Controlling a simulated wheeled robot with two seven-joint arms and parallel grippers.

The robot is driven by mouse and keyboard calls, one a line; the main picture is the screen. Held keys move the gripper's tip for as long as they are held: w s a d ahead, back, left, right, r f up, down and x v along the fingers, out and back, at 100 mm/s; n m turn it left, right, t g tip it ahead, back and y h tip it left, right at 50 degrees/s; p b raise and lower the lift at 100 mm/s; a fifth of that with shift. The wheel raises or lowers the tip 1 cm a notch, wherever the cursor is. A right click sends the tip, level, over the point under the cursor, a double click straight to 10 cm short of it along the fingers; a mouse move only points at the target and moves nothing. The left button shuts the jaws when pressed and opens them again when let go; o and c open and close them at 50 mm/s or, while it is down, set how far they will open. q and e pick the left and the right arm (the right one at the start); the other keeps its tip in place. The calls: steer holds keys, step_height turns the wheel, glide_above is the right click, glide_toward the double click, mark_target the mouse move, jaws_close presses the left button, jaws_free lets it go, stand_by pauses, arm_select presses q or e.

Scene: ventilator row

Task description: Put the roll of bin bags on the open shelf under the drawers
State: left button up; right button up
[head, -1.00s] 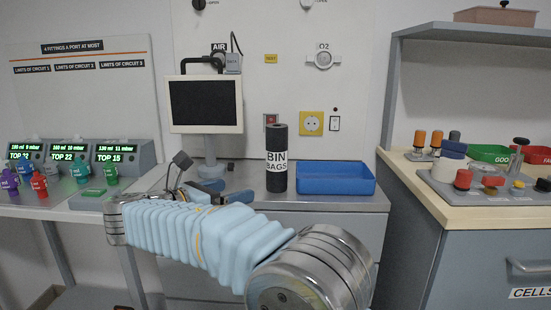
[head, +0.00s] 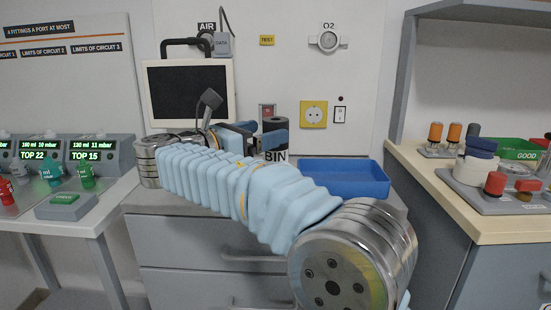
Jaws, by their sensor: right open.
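The roll of bin bags (head: 276,156) is a dark upright cylinder with a white label, standing on the grey drawer unit's top. My arm hides its lower part. My right gripper (head: 262,134) is open at the roll's upper part, its blue fingers overlapping the roll in the picture. I cannot tell whether the roll is between the fingers. The drawers (head: 175,254) show below the top, partly behind my right arm. The open shelf under them is not visible. My left gripper is not in view.
A blue tray (head: 345,188) stands just right of the roll. A monitor (head: 188,93) stands behind my gripper. A wooden-topped counter (head: 435,200) with several fittings is at the right. A bench with green displays (head: 95,150) is at the left.

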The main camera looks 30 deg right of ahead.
mark_target(282, 126)
steer(key=x, duration=0.5)
steer(key=shift+s+d+r, duration=0.1)
steer(key=shift+s+d, duration=0.05)
steer(key=shift+d, duration=0.2)
jaws_close()
steer(key=shift+r, duration=0.15)
